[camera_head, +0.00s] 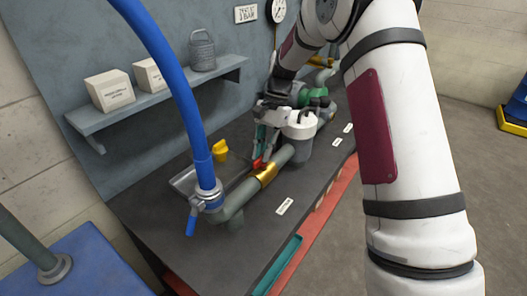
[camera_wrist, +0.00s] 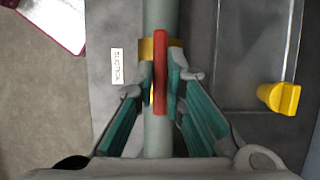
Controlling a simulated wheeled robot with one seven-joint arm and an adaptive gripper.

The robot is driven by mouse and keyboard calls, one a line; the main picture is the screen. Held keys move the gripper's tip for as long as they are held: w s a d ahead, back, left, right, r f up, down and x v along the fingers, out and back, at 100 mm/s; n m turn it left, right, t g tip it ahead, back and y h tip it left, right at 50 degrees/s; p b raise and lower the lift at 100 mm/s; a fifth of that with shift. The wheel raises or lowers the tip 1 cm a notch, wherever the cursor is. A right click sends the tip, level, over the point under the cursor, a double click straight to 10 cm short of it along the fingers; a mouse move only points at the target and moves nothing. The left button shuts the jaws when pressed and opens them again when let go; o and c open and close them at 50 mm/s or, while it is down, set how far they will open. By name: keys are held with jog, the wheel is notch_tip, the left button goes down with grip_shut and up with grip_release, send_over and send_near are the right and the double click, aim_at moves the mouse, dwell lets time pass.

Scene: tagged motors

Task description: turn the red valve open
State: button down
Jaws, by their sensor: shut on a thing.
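The red valve handle (camera_wrist: 161,72) is a flat bar above a grey-green pipe, in the middle of the wrist view. It lies lengthwise along the pipe there. My gripper (camera_wrist: 161,80) is shut on it, with one teal-padded finger on each side. A brass valve body (camera_wrist: 176,50) sits on the pipe beneath the handle. In the head view a small part of the red handle (camera_head: 257,163) shows below my gripper (camera_head: 262,150), close to the brass body (camera_head: 266,174). My fingers hide most of the handle there.
A yellow object (camera_wrist: 279,97) lies by a grey metal tray (camera_wrist: 230,106). A blue hose (camera_head: 176,75) rises from the pipe's near end. A shelf (camera_head: 165,98) holds boxes and a can.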

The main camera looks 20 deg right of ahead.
jog(key=c, duration=1.7)
grip_release()
jog(key=shift+f, duration=0.1)
jog(key=shift+o, duration=0.2)
jog(key=v, duration=1.2)
jog(key=s+a+r+n+t+h, duration=0.1)
jog(key=s+a+r+n+t, duration=0.15)
jog(key=s+r, duration=0.45)
jog(key=s+a+r+n+t+h, duration=0.1)
jog(key=s+r+n, duration=0.25)
jog(key=s, duration=0.65)
jog(key=s+f+n+t, duration=0.1)
jog(key=s+f+n, duration=0.1)
jog(key=s, duration=0.7)
jog(key=s+f+n+t+h, duration=0.1)
jog(key=s+n+t, duration=0.1)
jog(key=s, duration=0.7)
jog(key=shift+s+f+n+h+p, duration=0.3)
jog(key=shift+s+f+p, duration=0.05)
